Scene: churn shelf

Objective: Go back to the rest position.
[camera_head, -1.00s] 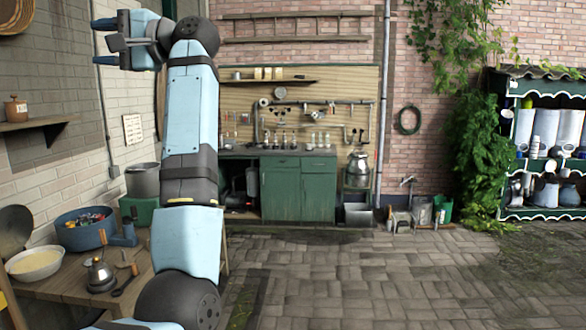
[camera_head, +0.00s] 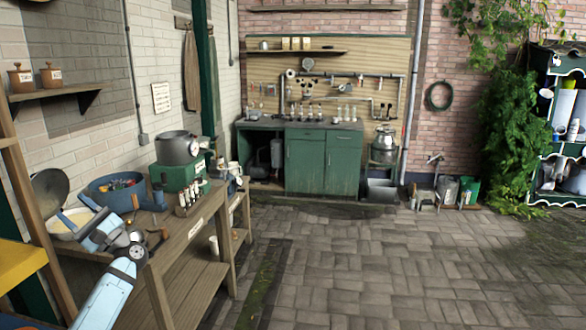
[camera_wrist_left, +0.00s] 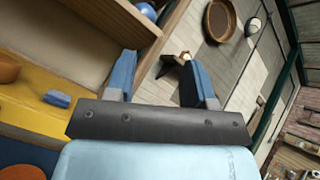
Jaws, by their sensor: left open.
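My left arm comes in from the lower left in the head view. Its light blue gripper (camera_head: 88,220) is in front of the near end of the wooden workbench, overlapping the white bowl in the picture. In the left wrist view the two blue fingers (camera_wrist_left: 158,80) stand well apart with nothing held between them. My right gripper is in neither view.
The workbench (camera_head: 193,232) along the left wall bears a blue tub (camera_head: 117,192), a green box (camera_head: 178,176) with a grey pot (camera_head: 177,148), and a partly hidden white bowl (camera_head: 68,222). A yellow surface (camera_head: 20,264) is at far left. The paved floor (camera_head: 370,265) is clear.

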